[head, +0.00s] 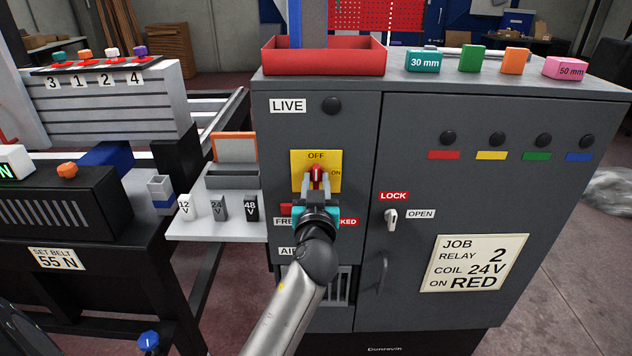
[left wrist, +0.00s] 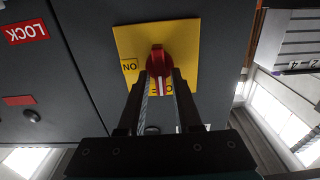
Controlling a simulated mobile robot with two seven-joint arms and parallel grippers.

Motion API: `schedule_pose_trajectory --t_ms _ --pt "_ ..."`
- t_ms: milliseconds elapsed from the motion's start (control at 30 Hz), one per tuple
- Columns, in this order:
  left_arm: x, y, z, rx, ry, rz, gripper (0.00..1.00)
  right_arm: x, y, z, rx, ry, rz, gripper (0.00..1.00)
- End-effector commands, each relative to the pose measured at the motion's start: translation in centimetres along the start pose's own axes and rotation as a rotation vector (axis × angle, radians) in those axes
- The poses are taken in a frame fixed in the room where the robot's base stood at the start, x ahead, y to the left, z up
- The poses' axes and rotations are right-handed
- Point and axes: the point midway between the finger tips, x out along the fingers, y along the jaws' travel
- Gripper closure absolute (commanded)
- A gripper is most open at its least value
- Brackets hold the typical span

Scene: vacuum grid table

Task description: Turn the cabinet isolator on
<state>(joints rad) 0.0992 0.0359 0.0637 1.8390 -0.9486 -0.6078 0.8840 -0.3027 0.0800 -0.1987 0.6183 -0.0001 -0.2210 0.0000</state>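The cabinet isolator is a red rotary handle (head: 316,174) on a yellow plate (head: 300,158) marked OFF at the top and ON at the right. The handle stands upright, in line with OFF. My left gripper (head: 318,180) is at the isolator, its two dark fingers apart, one on each side of the handle. In the left wrist view, which is upside down, the red handle (left wrist: 158,58) shows between the fingertips (left wrist: 161,76). A gap shows between the fingers, and I cannot tell whether either touches the handle. My right gripper is not in view.
The grey cabinet carries a LIVE label (head: 288,106) with a dark lamp (head: 331,105) and a LOCK/OPEN door switch (head: 391,218). A side shelf (head: 215,225) holds relay blocks at left. A red tray (head: 323,58) and coloured blocks sit on top. A job card (head: 475,264) is on the door.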

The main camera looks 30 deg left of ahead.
Motion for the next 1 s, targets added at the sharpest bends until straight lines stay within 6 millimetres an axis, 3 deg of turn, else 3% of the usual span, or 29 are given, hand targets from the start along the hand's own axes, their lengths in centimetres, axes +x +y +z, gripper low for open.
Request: schedule_pose_trajectory --t_ms 33,267,1000 --pt "0.01 -0.01 0.00 0.000 0.000 0.000 0.74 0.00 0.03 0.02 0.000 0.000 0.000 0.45" --pt "0.01 0.00 0.00 0.000 0.000 0.000 1.00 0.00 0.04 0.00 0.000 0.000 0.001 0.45" --pt "0.02 0.05 -0.05 0.078 0.000 0.000 1.00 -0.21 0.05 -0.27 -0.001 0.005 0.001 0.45"
